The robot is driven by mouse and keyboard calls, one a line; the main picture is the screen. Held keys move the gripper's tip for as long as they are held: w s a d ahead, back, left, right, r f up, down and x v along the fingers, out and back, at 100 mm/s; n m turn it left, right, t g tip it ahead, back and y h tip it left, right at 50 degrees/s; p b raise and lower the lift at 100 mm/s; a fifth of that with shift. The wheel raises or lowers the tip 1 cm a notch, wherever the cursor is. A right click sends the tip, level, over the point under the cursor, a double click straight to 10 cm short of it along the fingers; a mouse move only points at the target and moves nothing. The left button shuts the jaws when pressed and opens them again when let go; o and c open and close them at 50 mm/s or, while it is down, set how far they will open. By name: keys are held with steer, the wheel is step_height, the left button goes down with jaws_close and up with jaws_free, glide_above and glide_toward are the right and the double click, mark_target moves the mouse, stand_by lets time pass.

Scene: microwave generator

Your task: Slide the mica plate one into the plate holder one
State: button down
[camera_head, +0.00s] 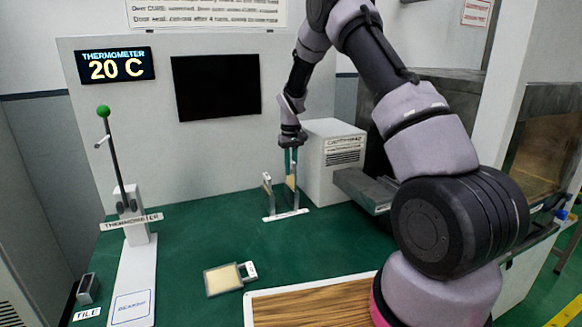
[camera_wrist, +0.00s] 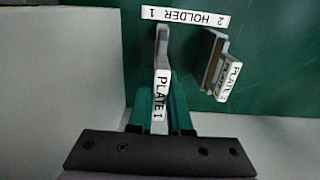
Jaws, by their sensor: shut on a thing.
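Mica plate one (camera_wrist: 161,100), tagged PLATE 1, is between the green fingers of my gripper (camera_wrist: 160,118) in the wrist view. In the head view my gripper (camera_head: 291,160) points down over the right upright of the holder, and a cream strip of the plate (camera_head: 291,181) shows below the fingers. The plate looks upright and lined up with plate holder one (camera_wrist: 162,45), the grey upright near the 1 on the holder label (camera_wrist: 185,17). How deep the plate sits in it is hidden.
Another upright with a plate tag (camera_wrist: 229,82) stands near the label's 2. A cream plate (camera_head: 224,279) lies flat on the green table. A white box (camera_head: 330,165) stands close right of the holder. A wooden board (camera_head: 310,306) and thermometer stand (camera_head: 135,265) are nearer.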

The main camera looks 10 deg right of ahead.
mark_target(291, 177)
steer(key=shift+f, duration=2.05)
steer(key=c, duration=0.8)
jaws_free()
steer(key=shift+o, duration=0.2)
